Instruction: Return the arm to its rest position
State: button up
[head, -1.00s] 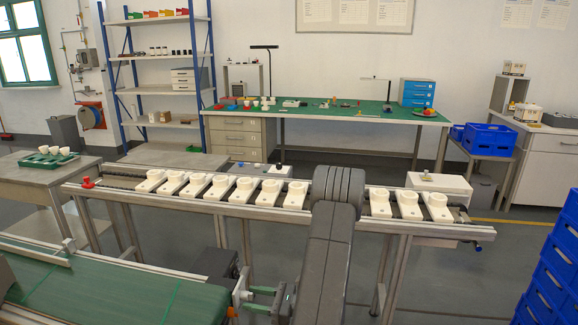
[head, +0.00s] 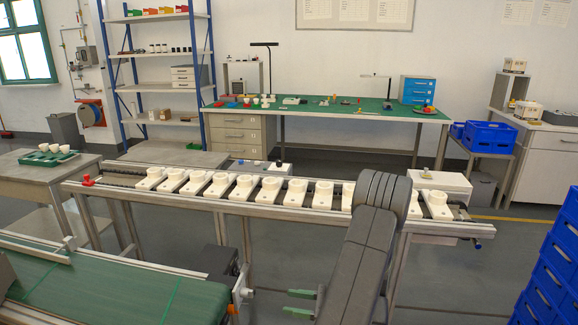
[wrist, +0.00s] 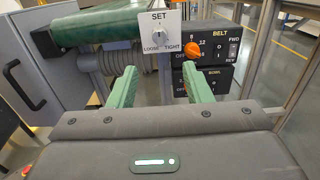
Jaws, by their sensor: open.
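My gripper (wrist: 122,88) is open and empty in the wrist view, its two green fingers apart. Past the fingers are a SET dial plate (wrist: 159,27) marked LOOSE and TIGHT and a BELT control box (wrist: 210,45) with an orange knob (wrist: 194,48). The fingers appear apart from the knob. In the head view my green fingertips (head: 299,302) show low, right of the green belt conveyor (head: 110,290). My grey arm rises in front of the rail conveyor and hides part of its right side.
White sockets on plates (head: 243,188) line the rail conveyor (head: 330,221). A side table (head: 40,180) at left holds a green tray with white cups. Blue crates (head: 555,270) are stacked at right. A green workbench (head: 330,112) stands behind. Open floor lies right of my arm.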

jog(key=w+a+n+b, duration=0.2)
jog(key=a+n+b, duration=0.8)
jog(key=n+b, duration=0.5)
jog(key=n, duration=0.4)
jog(key=shift+w+a+r+n+b, duration=0.3)
jog(key=shift+w+a, duration=0.05)
jog(key=shift+a, duration=0.05)
dwell(0.5)
dwell(0.4)
